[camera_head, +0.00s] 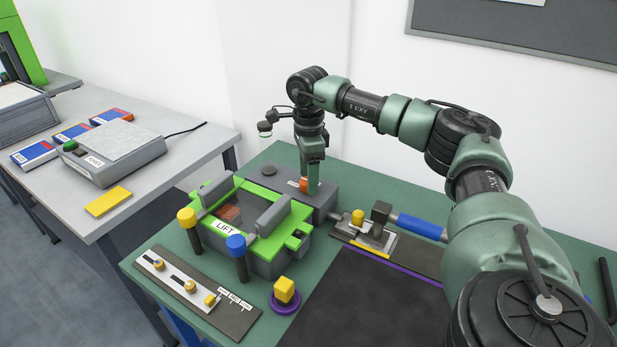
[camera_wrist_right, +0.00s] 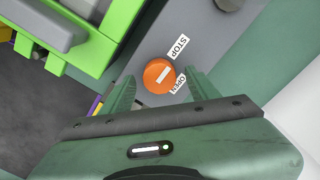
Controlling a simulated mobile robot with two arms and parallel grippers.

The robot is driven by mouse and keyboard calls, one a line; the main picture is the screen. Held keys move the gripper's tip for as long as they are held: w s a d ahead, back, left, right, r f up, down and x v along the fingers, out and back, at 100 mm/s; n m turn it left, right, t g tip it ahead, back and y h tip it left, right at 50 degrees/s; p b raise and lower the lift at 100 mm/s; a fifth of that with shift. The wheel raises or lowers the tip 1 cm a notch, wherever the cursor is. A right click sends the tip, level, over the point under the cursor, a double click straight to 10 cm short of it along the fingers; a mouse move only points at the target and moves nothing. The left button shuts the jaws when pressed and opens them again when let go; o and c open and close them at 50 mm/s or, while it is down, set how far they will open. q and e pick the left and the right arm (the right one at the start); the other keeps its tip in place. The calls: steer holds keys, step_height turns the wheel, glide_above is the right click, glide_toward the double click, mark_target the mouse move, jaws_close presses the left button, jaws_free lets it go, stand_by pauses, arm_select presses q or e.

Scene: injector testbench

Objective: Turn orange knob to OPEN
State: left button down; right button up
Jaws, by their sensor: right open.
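The orange knob (camera_wrist_right: 159,75) sits on a grey panel between a STOP label (camera_wrist_right: 178,47) and an OPEN label (camera_wrist_right: 179,84). Its white mark runs across its top, slanted, and I cannot tell clearly which label it points at. In the head view the knob (camera_head: 305,184) shows partly behind my right gripper (camera_head: 312,188). My right gripper, also in the wrist view (camera_wrist_right: 160,88), is open, with its green fingers on either side of the knob's near edge. I cannot tell whether they touch it. My left gripper is not in view.
The green-framed fixture marked LIFT (camera_head: 226,228), with yellow (camera_head: 187,217) and blue (camera_head: 236,243) posts, stands left of the knob's grey housing (camera_head: 325,200). A dark mat (camera_head: 375,300) covers the front.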

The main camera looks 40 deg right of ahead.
steer(key=shift+f, duration=0.45)
jaws_close()
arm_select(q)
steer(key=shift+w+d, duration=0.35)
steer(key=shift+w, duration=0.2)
